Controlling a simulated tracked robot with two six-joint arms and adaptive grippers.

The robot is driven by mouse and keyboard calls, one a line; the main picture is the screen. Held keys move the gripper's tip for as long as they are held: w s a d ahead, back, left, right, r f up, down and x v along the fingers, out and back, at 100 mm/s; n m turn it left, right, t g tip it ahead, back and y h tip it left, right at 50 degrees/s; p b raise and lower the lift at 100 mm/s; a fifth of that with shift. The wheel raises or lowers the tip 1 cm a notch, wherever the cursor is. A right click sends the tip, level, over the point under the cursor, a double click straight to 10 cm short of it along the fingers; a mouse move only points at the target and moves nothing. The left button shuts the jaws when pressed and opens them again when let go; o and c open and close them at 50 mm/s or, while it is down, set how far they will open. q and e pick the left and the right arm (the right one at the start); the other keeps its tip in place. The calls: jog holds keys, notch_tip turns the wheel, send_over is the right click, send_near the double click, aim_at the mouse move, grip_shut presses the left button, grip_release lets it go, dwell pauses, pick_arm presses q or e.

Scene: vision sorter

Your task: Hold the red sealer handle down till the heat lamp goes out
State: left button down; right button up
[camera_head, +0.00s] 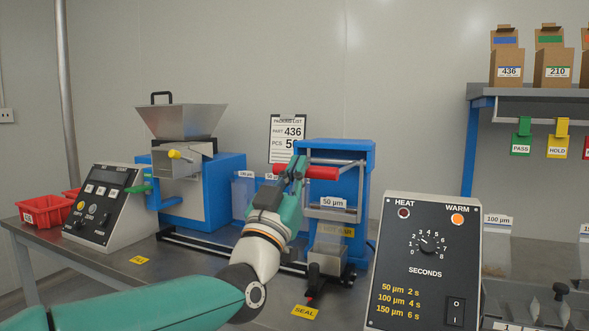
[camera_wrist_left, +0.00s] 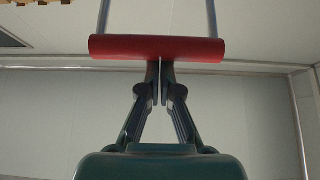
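The red sealer handle (camera_head: 318,173) is a horizontal bar on metal arms at the upper front of the blue sealer (camera_head: 362,160). It also spans the upper part of the left wrist view (camera_wrist_left: 115,47). My left gripper (camera_head: 298,168) is at the handle's left half in the head view. In the wrist view its fingers (camera_wrist_left: 160,66) are together, with their tips at the bar's lower edge and not visibly around it. I cannot tell whether they press on it. The HEAT lamp (camera_head: 403,212) is dark red and looks unlit. The WARM lamp (camera_head: 457,218) glows orange. My right gripper is out of view.
The control box (camera_head: 425,260) with a seconds dial stands right of the sealer. A hopper machine (camera_head: 183,122) and a sloped count panel (camera_head: 105,205) stand left. Red bins (camera_head: 44,212) are at the far left. My left arm crosses the front of the table.

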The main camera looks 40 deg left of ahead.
pick_arm(q)
jog(key=s+d+f+p, duration=0.1)
jog(key=s+d, duration=0.2)
jog(key=s, duration=0.6)
jog(key=shift+f, duration=0.1)
dwell(0.9)
